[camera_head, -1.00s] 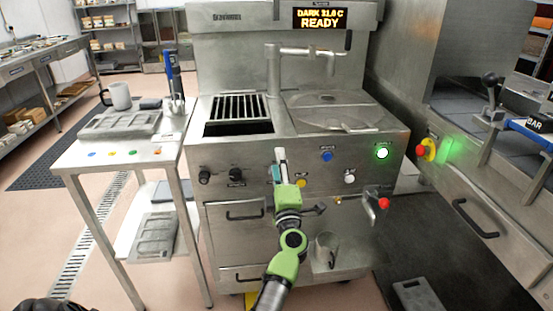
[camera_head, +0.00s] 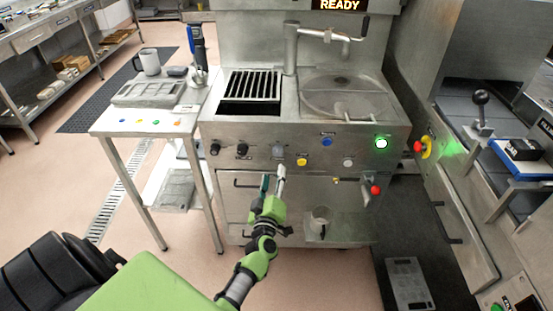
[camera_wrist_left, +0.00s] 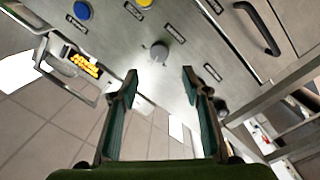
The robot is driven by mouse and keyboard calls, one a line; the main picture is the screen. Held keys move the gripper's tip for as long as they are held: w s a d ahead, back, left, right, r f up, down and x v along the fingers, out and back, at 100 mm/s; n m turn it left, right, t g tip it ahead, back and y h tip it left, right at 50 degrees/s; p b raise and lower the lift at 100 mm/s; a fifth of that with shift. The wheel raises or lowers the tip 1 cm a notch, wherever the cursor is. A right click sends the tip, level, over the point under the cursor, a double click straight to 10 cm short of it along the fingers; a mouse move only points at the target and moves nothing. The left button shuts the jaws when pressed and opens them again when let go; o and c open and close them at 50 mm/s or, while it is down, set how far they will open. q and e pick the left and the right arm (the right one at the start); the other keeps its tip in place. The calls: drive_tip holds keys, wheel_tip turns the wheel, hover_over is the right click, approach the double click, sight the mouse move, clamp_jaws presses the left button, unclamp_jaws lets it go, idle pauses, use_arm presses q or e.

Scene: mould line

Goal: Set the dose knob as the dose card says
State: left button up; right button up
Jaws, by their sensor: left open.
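A round grey knob (camera_head: 278,151) sits on the machine's front panel; it also shows in the left wrist view (camera_wrist_left: 159,52), with a small pointer mark on its edge. Two black knobs (camera_head: 214,148) (camera_head: 242,150) are to its left. The labels are too small to read, so I cannot tell which is the dose knob. My left gripper (camera_head: 272,178) is open and empty, just below the grey knob in the head view. In the left wrist view its fingers (camera_wrist_left: 155,85) are apart, with the grey knob beyond the gap, not touched. No dose card is readable. My right gripper is out of view.
Yellow (camera_head: 302,161), blue (camera_head: 327,141) and white (camera_head: 348,162) buttons and a lit green button (camera_head: 381,142) are to the knob's right. A tap with a red handle (camera_head: 375,189) sticks out lower right. A drawer handle (camera_wrist_left: 258,28) is near in the wrist view.

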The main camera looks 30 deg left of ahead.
sight(278, 153)
use_arm(q)
drive_tip(key=b+x, duration=0.3)
drive_tip(key=x, duration=0.5)
drive_tip(key=shift+w+f, duration=0.15)
drive_tip(key=shift+w+a+b, duration=0.3)
drive_tip(key=shift+w, duration=0.35)
drive_tip(key=c, duration=1.1)
